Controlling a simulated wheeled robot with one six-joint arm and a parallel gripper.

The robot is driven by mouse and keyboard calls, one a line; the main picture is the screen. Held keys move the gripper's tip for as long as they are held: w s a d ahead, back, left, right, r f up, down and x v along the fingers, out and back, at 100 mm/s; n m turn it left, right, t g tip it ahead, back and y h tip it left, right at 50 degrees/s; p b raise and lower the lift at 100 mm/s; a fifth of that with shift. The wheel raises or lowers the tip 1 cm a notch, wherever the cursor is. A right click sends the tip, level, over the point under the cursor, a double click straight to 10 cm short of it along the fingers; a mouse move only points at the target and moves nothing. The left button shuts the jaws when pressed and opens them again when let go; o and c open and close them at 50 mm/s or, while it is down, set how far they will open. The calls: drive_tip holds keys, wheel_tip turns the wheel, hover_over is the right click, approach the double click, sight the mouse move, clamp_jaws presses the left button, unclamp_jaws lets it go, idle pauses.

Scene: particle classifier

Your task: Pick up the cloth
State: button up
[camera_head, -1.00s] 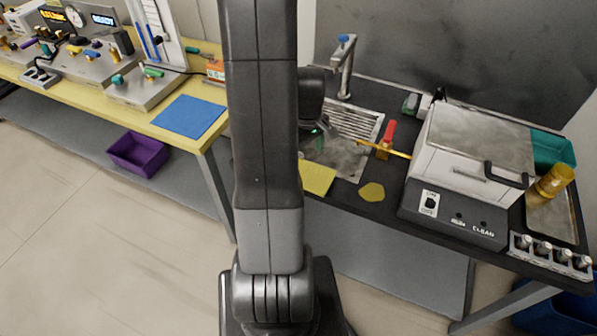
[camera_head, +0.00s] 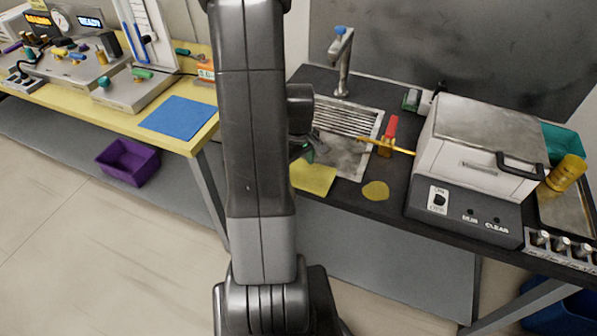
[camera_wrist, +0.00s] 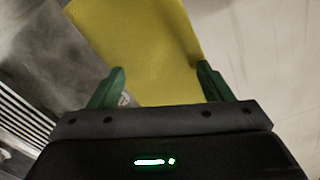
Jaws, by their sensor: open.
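The yellow cloth (camera_head: 314,178) lies flat at the front edge of the dark counter, beside the sink; my arm hides its left part in the head view. In the wrist view the cloth (camera_wrist: 140,40) fills the upper middle, beyond and between my fingers. My gripper (camera_wrist: 161,80) has its two green fingers spread apart with nothing clamped between them. In the head view my gripper (camera_head: 303,150) is mostly hidden behind my arm, near the cloth's back edge. I cannot tell the height between fingers and cloth.
A sink (camera_head: 340,150) with a grated drainer and faucet (camera_head: 342,65) lies behind the cloth. A yellow round pad (camera_head: 376,191), a red-handled tool (camera_head: 390,135) and a white-lidded machine (camera_head: 480,150) are to the right. A blue mat (camera_head: 178,117) lies on the left table.

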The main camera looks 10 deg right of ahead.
drive_tip(key=shift+f, duration=0.1)
clamp_jaws()
idle(0.5)
wheel_tip(320, 180, up, 12)
drive_tip(key=p, duration=0.8)
drive_tip(key=shift+p, duration=0.4)
